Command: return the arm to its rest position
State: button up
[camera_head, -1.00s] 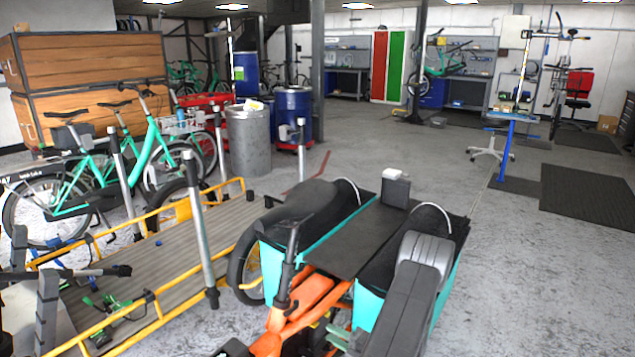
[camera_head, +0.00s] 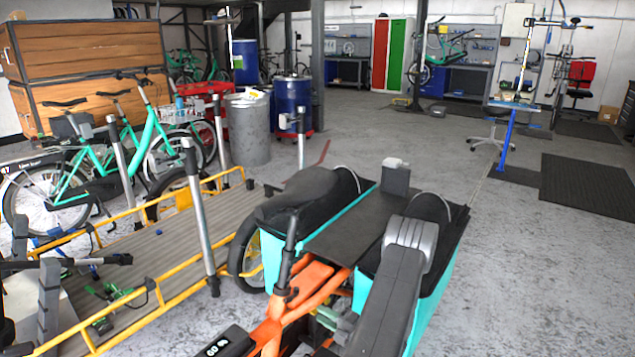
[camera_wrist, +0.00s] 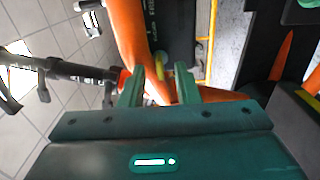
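In the wrist view my gripper (camera_wrist: 160,80) shows as a dark green body with two green fingers standing apart. Nothing is held in the gap between them. Orange bike framework (camera_wrist: 130,40) and a dark part with small lettering (camera_wrist: 176,30) lie beyond the fingertips. Whether a finger touches the bike I cannot tell. In the head view the orange cargo bike (camera_head: 308,281) fills the lower middle. I cannot clearly make out the gripper there.
A yellow-railed platform (camera_head: 140,275) stands at left with upright grey posts. Turquoise-sided black bags (camera_head: 345,215) sit on the cargo bike. Green bikes (camera_head: 145,155), a metal bin (camera_head: 248,130) and a blue barrel (camera_head: 292,100) stand behind. Open concrete floor (camera_head: 385,140) lies beyond.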

jog(key=x, duration=0.3)
jog(key=n, duration=0.9)
jog(key=n+b, duration=0.1)
jog(key=n, duration=0.8)
jog(key=shift+s+d+r+b, duration=0.1)
jog(key=shift+s+r+b, duration=0.05)
jog(key=shift+s+b, duration=0.15)
